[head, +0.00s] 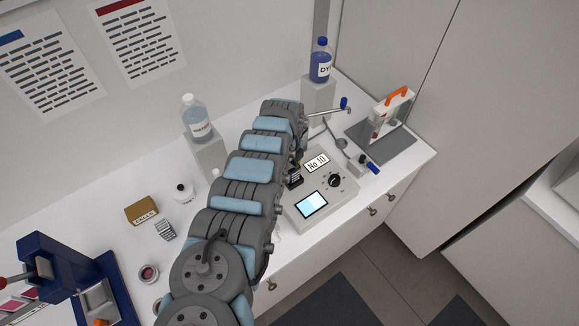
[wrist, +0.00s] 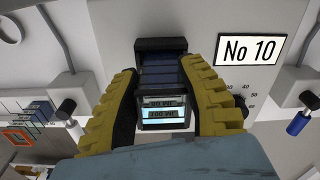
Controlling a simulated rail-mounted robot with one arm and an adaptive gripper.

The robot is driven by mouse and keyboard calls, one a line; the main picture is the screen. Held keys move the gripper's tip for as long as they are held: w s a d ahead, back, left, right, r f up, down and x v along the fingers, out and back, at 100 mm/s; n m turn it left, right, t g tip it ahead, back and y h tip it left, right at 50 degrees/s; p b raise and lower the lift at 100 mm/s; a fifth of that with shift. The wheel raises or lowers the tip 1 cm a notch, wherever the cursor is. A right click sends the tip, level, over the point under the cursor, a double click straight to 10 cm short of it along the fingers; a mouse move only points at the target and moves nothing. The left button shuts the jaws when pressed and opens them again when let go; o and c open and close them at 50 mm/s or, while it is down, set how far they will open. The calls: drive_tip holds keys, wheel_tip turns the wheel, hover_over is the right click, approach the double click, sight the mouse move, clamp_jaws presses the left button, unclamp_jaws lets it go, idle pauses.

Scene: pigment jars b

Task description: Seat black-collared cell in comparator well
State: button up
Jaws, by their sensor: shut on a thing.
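The comparator is a pale grey box (head: 322,196) with a "No 10" plate, a black dial and a lit screen. My gripper (wrist: 162,78) has its yellow ribbed fingers shut on the cell (wrist: 163,112), which shows a pale label between them. A black frame with dark blue bars (wrist: 162,47) shows just beyond the fingertips, above the comparator's face. I cannot tell which black part is the collar or whether the cell is inside the well. In the head view my arm hides most of the gripper; a small black striped piece (head: 294,179) shows at the comparator's left edge.
A grey stand with an orange-handled rack (head: 391,113) is at the right. Blue-ended parts (head: 372,167) lie beside the comparator. A dye bottle (head: 321,62) and a water bottle (head: 195,119) stand on blocks behind. A brown box (head: 142,212) and small jars are left.

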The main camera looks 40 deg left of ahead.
drive_tip(key=shift+f, duration=0.15)
drive_tip(key=o, duration=1.2)
drive_tip(key=shift+o, duration=0.2)
drive_tip(key=shift+a+r, duration=0.15)
drive_tip(key=shift+r, duration=5.8)
